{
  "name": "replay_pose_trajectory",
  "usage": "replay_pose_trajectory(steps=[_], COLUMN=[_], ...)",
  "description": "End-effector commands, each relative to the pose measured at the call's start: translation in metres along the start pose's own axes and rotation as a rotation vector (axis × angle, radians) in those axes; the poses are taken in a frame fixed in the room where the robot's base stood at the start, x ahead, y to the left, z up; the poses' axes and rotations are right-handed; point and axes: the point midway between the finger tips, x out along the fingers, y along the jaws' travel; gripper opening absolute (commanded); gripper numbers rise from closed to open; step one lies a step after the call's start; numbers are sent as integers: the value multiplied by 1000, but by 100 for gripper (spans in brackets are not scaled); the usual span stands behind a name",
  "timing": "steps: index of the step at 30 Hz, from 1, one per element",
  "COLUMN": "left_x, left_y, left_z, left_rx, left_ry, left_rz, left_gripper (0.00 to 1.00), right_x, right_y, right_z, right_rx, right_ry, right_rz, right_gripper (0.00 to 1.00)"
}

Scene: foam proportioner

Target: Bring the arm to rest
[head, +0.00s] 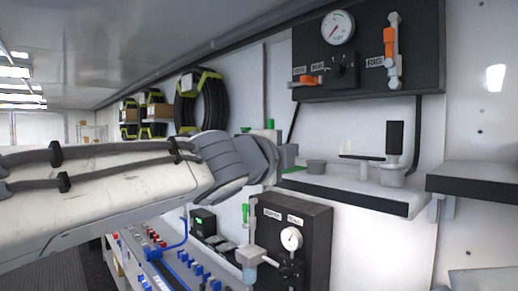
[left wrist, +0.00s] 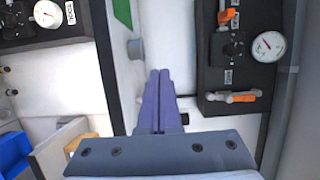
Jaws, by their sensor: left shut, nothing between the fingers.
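My left arm comes in from the left in the head view, and its gripper (head: 287,157) is in front of the white wall, beside the left end of the shelf (head: 340,188). In the left wrist view the two purple fingers (left wrist: 161,75) lie together, shut with nothing between them. They appear apart from the shelf and the panels. The fingers are small and partly hidden by the wrist in the head view. My right gripper is not in view.
A black panel (head: 366,80) with a gauge (head: 338,28) and orange-handled valves hangs above the shelf. A lower black gauge box (head: 317,240) stands below my gripper. A blue-switch console (head: 180,262) is under my arm. Coiled hoses (head: 203,103) hang on the back wall.

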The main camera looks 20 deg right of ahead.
Motion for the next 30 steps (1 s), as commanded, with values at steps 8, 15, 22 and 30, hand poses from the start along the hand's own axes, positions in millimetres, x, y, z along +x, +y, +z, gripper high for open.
replay_pose_trajectory(steps=[8,15,22,30], left_x=[-3,-7,-52,-164], left_y=[0,28,168,342], left_z=[2,13,52,63], left_rx=[0,-73,-463,-931], left_ry=[0,-39,-270,-656], left_rz=[-1,55,343,710], left_gripper=[0,0,0,0], right_x=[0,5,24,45], right_y=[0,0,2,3], right_z=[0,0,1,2], right_rx=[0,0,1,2], right_ry=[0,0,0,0], right_rz=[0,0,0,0], right_gripper=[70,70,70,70])
